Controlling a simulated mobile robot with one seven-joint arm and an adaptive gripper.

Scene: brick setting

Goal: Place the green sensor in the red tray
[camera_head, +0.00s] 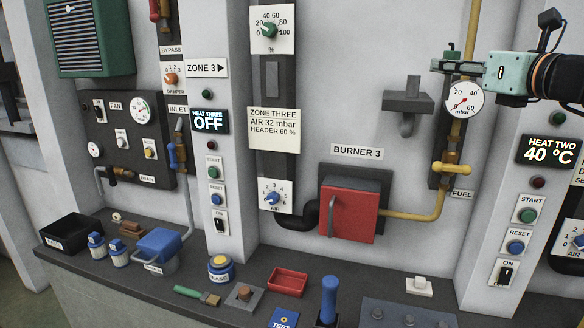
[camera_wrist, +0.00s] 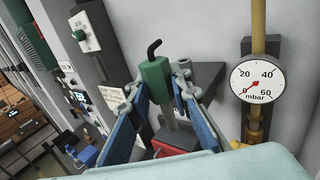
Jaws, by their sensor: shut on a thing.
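The green sensor (camera_head: 450,54) is held high at the upper right of the head view, in front of the wall. In the wrist view the sensor (camera_wrist: 155,82) shows a green block with a bent black lead on top and a grey stem below. My gripper (camera_head: 440,66) is shut on it, with the blue finger pads on either side in the wrist view. The red tray (camera_head: 288,283) lies on the dark counter at the lower middle of the head view, well below and left of my gripper. It looks empty.
A pressure gauge (camera_head: 463,99) and yellow pipe (camera_head: 405,215) are near my gripper. A grey wall bracket (camera_head: 407,101) juts out at left. The red burner door (camera_head: 348,212) stands above the tray. A blue handle (camera_head: 329,296) rises right of the tray.

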